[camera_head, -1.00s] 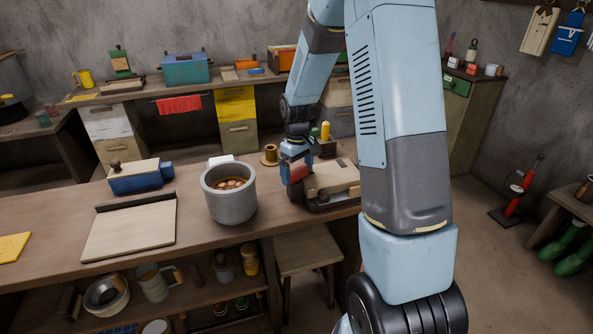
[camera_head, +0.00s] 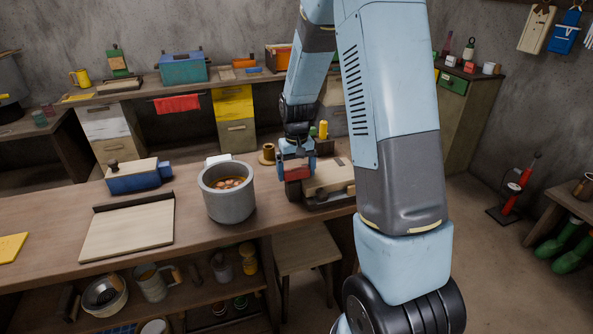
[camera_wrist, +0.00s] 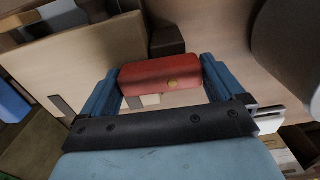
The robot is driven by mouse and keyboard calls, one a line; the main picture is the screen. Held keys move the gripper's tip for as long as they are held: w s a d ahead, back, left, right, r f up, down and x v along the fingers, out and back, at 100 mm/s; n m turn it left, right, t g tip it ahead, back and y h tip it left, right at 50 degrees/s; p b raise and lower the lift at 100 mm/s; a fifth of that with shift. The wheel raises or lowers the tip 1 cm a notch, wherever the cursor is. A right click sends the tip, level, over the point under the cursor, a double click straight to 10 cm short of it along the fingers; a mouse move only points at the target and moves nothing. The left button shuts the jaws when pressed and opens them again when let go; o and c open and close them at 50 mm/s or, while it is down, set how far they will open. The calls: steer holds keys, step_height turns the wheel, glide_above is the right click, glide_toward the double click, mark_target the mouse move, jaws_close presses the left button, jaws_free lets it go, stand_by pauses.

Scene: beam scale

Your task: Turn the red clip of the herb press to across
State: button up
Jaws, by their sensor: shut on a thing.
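The herb press (camera_head: 330,178) stands on the workbench right of the grey pot, with a pale wooden top and a dark base. Its red clip (camera_head: 297,174) is at the press's left end. In the wrist view the red clip (camera_wrist: 160,75) lies between my two blue fingers, one at each end, with a small brass-coloured dot on its face. My gripper (camera_head: 296,168) is shut on the clip from above. The press's pale wooden body (camera_wrist: 80,62) shows beside and beyond the clip. My gripper hides part of the clip's mount.
The grey pot (camera_head: 229,200) stands close left of my gripper. A brown spool (camera_head: 268,155) and a dark caddy with a yellow bottle (camera_head: 323,130) are just behind. A board (camera_head: 130,228) and a blue box (camera_head: 139,177) are farther left.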

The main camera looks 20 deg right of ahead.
mark_target(297, 169)
steer(key=shift+w+r, duration=0.1)
steer(key=shift+w, duration=0.05)
steer(key=o, duration=0.7)
steer(key=shift+c, duration=0.2)
step_height(297, 169, up, 14)
steer(key=shift+f, duration=0.2)
steer(key=s+r+t, duration=0.3)
steer(key=s+r, duration=0.8)
steer(key=s, duration=0.3)
steer(key=s+a+r+t, duration=0.1)
steer(key=s+r+t, duration=0.1)
steer(key=s, duration=1.2)
steer(key=shift+t, duration=0.3)
